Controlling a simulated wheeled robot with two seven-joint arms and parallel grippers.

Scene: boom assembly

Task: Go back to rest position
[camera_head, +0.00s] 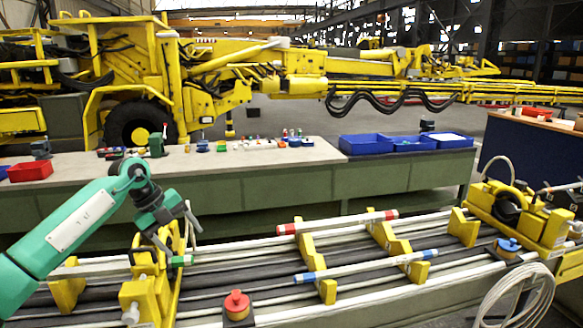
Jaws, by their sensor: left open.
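My left arm is green and comes in from the left. My left gripper (176,238) is dark grey, with its fingers apart, above the left end of the boom assembly (400,303). A short tube end with a green band (181,261) lies just below the fingers, and I cannot tell whether they touch it. A tube with red ends (337,222) and a tube with blue ends (366,266) rest across yellow brackets (308,247). My right gripper is not in view.
A red knob (237,305) and a blue knob (508,246) stand up from the boom. Behind is a long workbench (270,159) with small parts and blue bins (366,144). A coiled cable (517,296) hangs at right. A yellow machine (140,75) fills the background.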

